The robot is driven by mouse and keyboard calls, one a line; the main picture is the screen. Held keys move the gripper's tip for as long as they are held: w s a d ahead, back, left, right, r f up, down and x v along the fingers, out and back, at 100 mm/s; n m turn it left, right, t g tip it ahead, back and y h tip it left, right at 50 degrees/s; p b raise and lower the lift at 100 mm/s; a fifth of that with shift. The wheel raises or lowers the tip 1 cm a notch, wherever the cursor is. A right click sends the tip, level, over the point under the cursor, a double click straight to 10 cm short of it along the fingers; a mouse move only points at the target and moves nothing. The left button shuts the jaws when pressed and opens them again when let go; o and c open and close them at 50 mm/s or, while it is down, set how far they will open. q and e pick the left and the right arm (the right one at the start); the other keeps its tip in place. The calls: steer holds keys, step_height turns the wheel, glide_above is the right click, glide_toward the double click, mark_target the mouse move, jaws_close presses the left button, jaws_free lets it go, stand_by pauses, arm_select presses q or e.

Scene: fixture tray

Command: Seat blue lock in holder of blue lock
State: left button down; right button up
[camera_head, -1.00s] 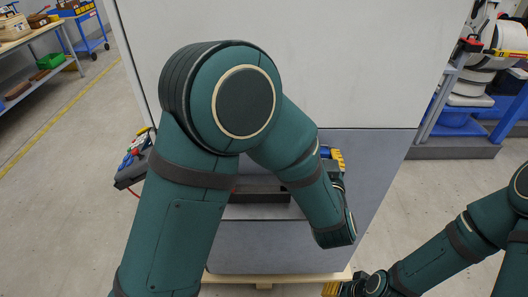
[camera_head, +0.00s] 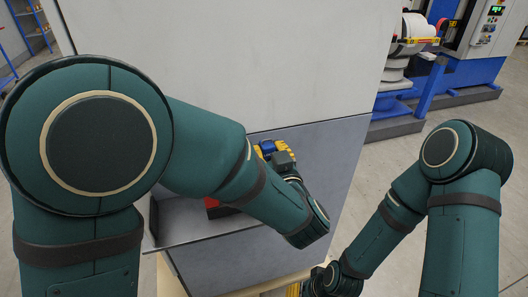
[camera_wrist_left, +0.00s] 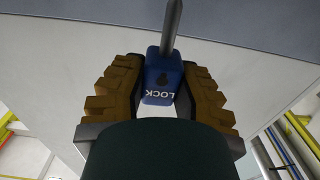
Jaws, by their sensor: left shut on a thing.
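The blue lock (camera_wrist_left: 162,78) sits between the yellow-brown fingers of my left gripper (camera_wrist_left: 158,92) in the left wrist view, with its LOCK lettering showing upside down. A grey metal bar rises from its far end. In the head view, my left gripper (camera_head: 273,150) is shut on the blue lock (camera_head: 267,146), above the grey work surface and near the white panel. My right gripper (camera_head: 293,289) is at the bottom edge, mostly cut off, so its opening cannot be told. I cannot make out the holder of the blue lock; my left arm covers much of the surface.
A red object (camera_head: 213,207) shows partly under my left forearm. A blue-based machine (camera_head: 470,75) stands at the back right. Floor (camera_head: 385,150) is clear to the right.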

arm_select(q)
steer(key=shift+f+b, duration=2.3)
steer(key=shift+f, duration=0.6)
steer(key=shift+f+b, duration=1.05)
steer(key=shift+f, duration=0.2)
steer(key=shift+f+b, duration=0.35)
steer(key=shift+f, duration=0.85)
steer(key=c, duration=0.8)
jaws_free()
steer(key=shift+o, duration=0.2)
steer(key=shift+s, duration=0.1)
